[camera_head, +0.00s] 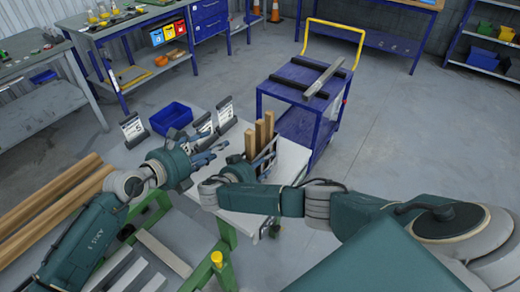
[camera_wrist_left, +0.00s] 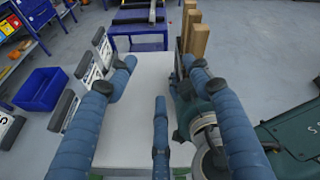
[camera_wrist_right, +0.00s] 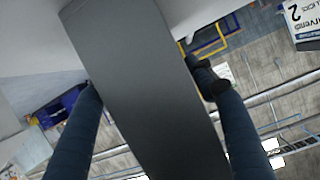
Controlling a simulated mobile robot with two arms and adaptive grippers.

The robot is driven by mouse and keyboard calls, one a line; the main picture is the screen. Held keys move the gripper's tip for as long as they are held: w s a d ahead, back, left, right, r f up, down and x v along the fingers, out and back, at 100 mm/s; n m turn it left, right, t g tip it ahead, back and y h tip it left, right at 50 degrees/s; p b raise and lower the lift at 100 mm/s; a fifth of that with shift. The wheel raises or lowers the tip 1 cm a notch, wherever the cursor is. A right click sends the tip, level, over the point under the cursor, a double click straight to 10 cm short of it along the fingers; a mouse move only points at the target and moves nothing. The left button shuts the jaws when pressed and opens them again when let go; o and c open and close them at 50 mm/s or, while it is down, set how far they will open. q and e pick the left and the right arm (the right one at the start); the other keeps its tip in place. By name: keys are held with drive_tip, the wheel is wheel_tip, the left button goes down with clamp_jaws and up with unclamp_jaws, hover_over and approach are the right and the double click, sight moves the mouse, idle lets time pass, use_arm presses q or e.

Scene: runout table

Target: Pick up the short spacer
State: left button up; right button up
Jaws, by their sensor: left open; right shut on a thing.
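Several upright wooden blocks (camera_head: 260,132) stand close together at the right part of the light table (camera_head: 245,222); they also show in the left wrist view (camera_wrist_left: 198,42). My right gripper (camera_head: 268,155) is beside them, low over the table. In the right wrist view, it is shut on a plain grey slab (camera_wrist_right: 145,90) that fills the gap between its fingers. I cannot tell whether this slab is the short spacer. My left gripper (camera_head: 210,152) is open and empty over the table, left of the right gripper. Its spread fingers show in the left wrist view (camera_wrist_left: 155,75).
A blue bin (camera_head: 171,117) and several label stands (camera_head: 133,130) are behind the left gripper. A blue cart (camera_head: 318,125) with a long grey bar (camera_head: 325,78) stands behind the blocks. Long wooden beams (camera_head: 45,205) lie at the left.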

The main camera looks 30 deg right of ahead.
use_arm(q)
drive_tip(key=s+d+r+m, duration=0.2)
drive_tip(key=s+d+m, duration=0.1)
drive_tip(key=d+m, duration=0.15)
drive_tip(key=m, duration=0.1)
hover_over(260, 150)
drive_tip(key=a, duration=0.3)
drive_tip(key=shift+w+d+f, duration=0.1)
drive_tip(key=shift+w+f, duration=0.1)
drive_tip(key=shift+f, duration=1.65)
drive_tip(key=shift+w+d, duration=0.15)
drive_tip(key=shift+d, duration=0.2)
drive_tip(key=shift+m+x, duration=0.25)
drive_tip(key=shift+x, duration=0.55)
drive_tip(key=shift+f, duration=0.15)
drive_tip(key=shift+c, duration=0.2)
clamp_jaws()
